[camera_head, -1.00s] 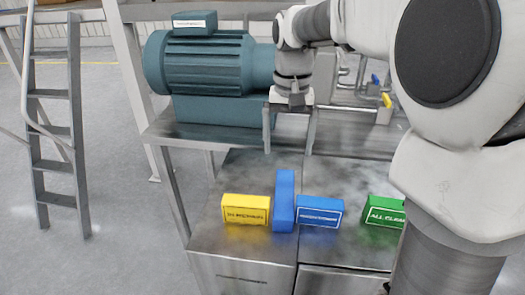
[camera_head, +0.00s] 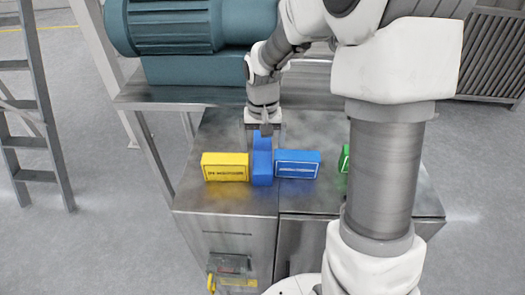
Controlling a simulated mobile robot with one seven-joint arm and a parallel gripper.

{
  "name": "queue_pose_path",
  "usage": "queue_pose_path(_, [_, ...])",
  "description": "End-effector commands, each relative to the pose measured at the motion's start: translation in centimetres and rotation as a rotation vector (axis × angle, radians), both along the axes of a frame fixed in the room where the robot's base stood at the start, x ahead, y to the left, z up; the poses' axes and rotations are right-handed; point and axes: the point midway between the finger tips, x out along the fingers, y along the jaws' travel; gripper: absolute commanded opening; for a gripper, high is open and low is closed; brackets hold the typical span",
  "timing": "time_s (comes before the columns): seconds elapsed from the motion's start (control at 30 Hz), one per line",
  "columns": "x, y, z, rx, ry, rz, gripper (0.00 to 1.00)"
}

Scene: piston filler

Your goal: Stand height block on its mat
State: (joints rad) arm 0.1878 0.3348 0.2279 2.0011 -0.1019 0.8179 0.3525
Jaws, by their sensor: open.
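A tall plain blue block (camera_head: 262,166) stands upright on the steel cabinet top, between a yellow labelled block and a blue labelled block. I take it to be the height block. My gripper (camera_head: 264,138) points down, open, at the upper end of the tall block, with one finger to each side of it in the picture. I cannot tell whether the fingers touch it or are level with it. No mat can be made out.
The yellow labelled block (camera_head: 225,167) is close on the left and the blue labelled block (camera_head: 297,164) close on the right. A green block (camera_head: 344,159) is partly hidden by my arm. A teal motor (camera_head: 180,40) stands on a shelf behind.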

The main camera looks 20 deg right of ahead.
Motion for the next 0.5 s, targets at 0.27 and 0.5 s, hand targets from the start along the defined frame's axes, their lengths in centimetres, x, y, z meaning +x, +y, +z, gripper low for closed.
queue_pose_path(0.27, [0.0, 0.0, -1.7, 0.001, -0.001, 0.001, 0.95])
queue_pose_path(0.5, [0.0, 0.0, -1.7, 0.000, -0.002, 0.001, 0.73])
